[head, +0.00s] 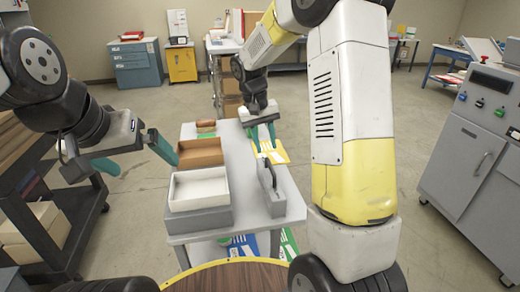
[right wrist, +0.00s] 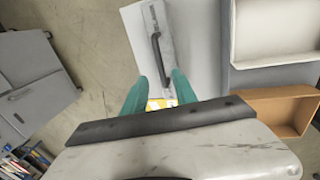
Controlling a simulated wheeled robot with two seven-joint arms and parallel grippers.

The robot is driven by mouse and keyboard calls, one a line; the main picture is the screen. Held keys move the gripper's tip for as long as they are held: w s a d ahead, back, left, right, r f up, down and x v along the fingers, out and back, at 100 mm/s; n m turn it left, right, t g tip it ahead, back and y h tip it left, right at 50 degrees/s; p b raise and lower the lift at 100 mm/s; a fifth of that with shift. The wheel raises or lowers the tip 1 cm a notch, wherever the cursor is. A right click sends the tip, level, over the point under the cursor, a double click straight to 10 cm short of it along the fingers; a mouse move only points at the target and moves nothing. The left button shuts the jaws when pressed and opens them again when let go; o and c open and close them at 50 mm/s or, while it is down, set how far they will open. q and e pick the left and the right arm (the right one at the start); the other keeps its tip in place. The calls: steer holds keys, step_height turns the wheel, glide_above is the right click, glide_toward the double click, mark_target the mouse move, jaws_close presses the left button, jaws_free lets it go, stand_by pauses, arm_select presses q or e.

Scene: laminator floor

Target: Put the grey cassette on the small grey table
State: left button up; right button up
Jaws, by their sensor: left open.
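The grey cassette (head: 284,203), a flat light-grey slab with a dark handle, lies at the near right edge of the small grey table (head: 237,160). In the right wrist view the cassette (right wrist: 137,32) lies ahead, its handle running toward my fingertips. My right gripper (head: 263,140) is over the table's right side, beyond the cassette in the head view. Its teal fingers are apart in the right wrist view (right wrist: 160,78), with nothing clearly held between them. My left gripper (head: 140,155) is open and empty, left of the table.
A white tray on a grey box (head: 200,218) and a brown open box (head: 200,154) occupy the table's left side. A yellow card (head: 277,156) lies under my right gripper. A dark shelf cart (head: 50,200) stands left; a grey machine cabinet (head: 465,165) stands right.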

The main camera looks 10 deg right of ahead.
steer(key=s+r+t+y, duration=0.2)
steer(key=s+r, duration=0.8)
steer(key=r, duration=0.1)
steer(key=s+r+t+y, duration=0.2)
steer(key=s+t, duration=0.2)
steer(key=s, duration=1)
steer(key=shift+a+r, duration=0.15)
steer(key=shift+o, duration=0.3)
steer(key=shift+s, duration=0.1)
